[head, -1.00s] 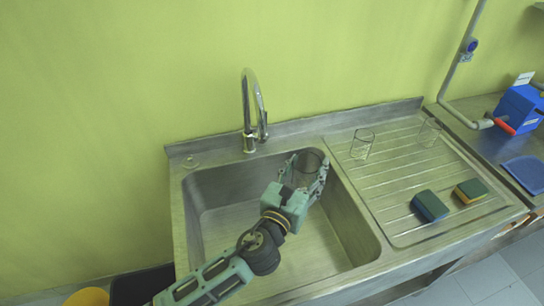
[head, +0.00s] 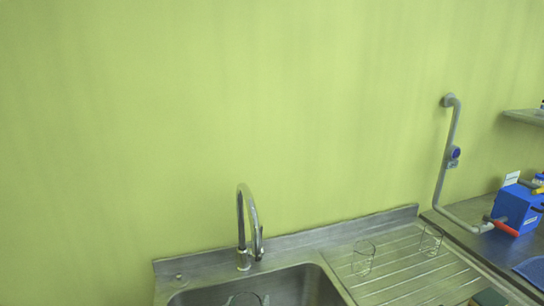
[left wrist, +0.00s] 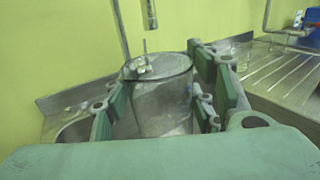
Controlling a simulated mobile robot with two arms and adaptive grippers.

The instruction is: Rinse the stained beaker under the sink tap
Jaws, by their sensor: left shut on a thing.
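The clear glass beaker (left wrist: 160,108) is upright between the green-padded fingers of my left gripper (left wrist: 158,82), which is shut on it. Its round rim faces up in the left wrist view. In the head view only the beaker's rim (head: 243,299) shows at the bottom edge. The chrome tap (head: 245,225) arches over the sink basin (head: 300,287). In the left wrist view the tap spout (left wrist: 150,15) hangs above and just behind the beaker's rim. I see no water stream. I cannot make out a stain. My right gripper is not in view.
Two clear glass beakers (head: 363,258) (head: 430,240) stand on the ribbed drainboard (head: 400,268) right of the basin. A blue box (head: 517,207) and a grey wall pipe (head: 447,165) are farther right. The green wall closes off the back.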

